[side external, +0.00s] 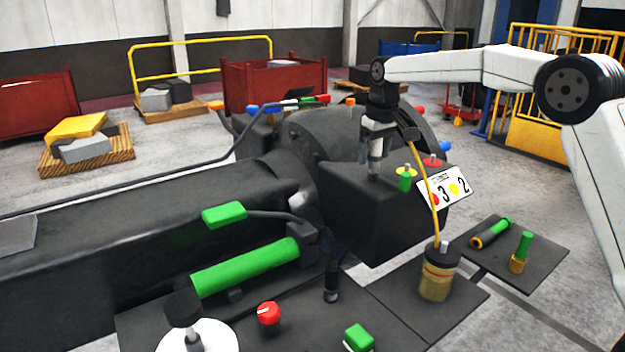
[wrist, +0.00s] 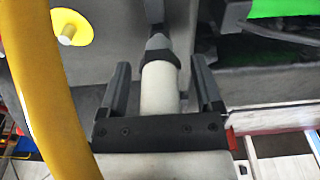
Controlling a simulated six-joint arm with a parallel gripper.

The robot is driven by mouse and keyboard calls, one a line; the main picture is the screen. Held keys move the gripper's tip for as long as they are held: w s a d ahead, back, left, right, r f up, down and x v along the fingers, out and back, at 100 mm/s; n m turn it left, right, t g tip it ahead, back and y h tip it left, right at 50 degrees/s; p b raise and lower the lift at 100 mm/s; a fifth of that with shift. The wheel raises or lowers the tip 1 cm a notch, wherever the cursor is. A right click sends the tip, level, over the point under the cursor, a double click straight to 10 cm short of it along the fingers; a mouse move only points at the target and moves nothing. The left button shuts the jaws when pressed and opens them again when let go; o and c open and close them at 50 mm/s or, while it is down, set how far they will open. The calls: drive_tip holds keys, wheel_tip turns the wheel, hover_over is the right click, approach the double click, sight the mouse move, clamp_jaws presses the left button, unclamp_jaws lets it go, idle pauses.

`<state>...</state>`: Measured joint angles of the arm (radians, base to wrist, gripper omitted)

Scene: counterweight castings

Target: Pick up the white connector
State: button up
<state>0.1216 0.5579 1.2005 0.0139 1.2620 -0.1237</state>
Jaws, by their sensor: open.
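The white connector (wrist: 157,90) is a pale cylinder with a black collar and a grey, narrower far end. In the wrist view it lies between the two dark fingers of my gripper (wrist: 160,68), with gaps visible on both sides. Its near end is hidden behind the gripper's palm. In the side view the connector (side external: 376,148) is upright below my wrist, over the dark casting's block. My gripper (side external: 378,128) is open around it, pointing down. I cannot tell whether the connector's lower end touches the block.
A yellow cable (wrist: 55,100) crosses the wrist view's left side; in the side view it runs to a canister (side external: 438,273).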

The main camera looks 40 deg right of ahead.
clamp_jaws()
idle(0.3)
drive_tip(key=shift+r, duration=0.1)
drive_tip(key=shift+r, duration=0.8)
drive_tip(key=s+a+r, duration=0.1)
drive_tip(key=s+r, duration=1)
drive_tip(key=s, duration=0.3)
drive_tip(key=shift+a+r, duration=0.15)
drive_tip(key=shift+a, duration=0.05)
